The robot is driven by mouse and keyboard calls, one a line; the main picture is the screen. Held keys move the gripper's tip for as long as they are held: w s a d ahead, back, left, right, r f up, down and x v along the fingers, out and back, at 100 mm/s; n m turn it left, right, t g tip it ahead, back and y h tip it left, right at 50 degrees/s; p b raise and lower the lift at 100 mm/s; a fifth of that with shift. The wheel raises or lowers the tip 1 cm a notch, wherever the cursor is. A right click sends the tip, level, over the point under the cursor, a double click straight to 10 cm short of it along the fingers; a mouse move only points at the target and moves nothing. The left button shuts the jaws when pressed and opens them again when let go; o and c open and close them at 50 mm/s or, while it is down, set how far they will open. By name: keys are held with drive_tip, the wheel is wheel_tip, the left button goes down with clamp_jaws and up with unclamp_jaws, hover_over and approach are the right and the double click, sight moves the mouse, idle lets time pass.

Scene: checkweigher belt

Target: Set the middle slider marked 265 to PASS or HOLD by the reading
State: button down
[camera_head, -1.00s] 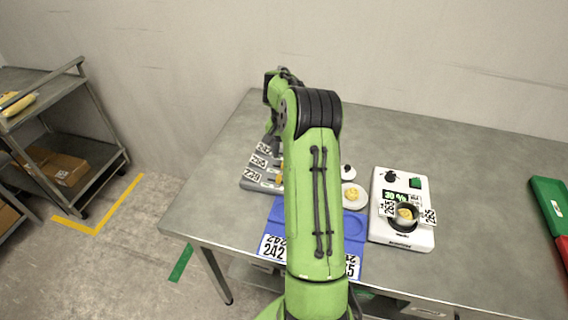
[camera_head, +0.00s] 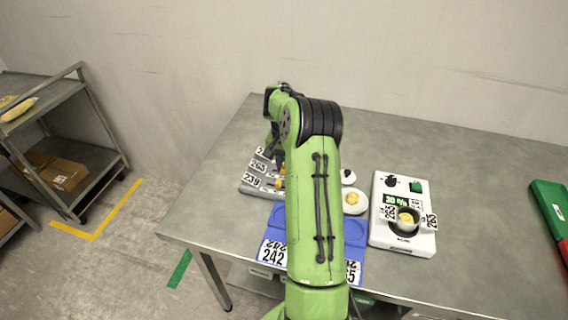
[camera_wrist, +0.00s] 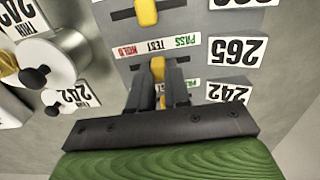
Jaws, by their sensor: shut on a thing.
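The slider panel (camera_head: 262,191) stands at the table's left. In the wrist view it appears upside down, with the plate marked 265 (camera_wrist: 236,51) beside the middle row. That row's strip (camera_wrist: 158,46) reads HOLD, TEST, PASS from left to right. The middle slider's yellow knob (camera_wrist: 157,68) is near TEST. My gripper (camera_wrist: 160,80) is shut on this knob; the fingers partly hide the slot. The scale (camera_head: 402,236) at right has a lit green display (camera_head: 396,200) that seems to read 30 %.
Another yellow knob (camera_wrist: 146,12) and the 242 plate (camera_wrist: 228,92) are close to my fingers. A green and red board (camera_head: 549,205) lies at far right.

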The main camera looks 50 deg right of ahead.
sight(276, 170)
drive_tip(key=shift+w+a+r+p, duration=0.1)
drive_tip(key=shift+w+a+p, duration=0.25)
drive_tip(key=shift+w, duration=0.25)
drive_tip(key=shift+w+a+p, duration=0.25)
drive_tip(key=shift+w+p, duration=0.15)
drive_tip(key=shift+w, duration=0.15)
drive_tip(key=c, duration=1.1)
unclamp_jaws()
drive_tip(key=shift+w+a, duration=0.1)
wheel_tip(276, 170, up, 16)
drive_tip(key=p, duration=0.4)
drive_tip(key=shift+f, duration=0.2)
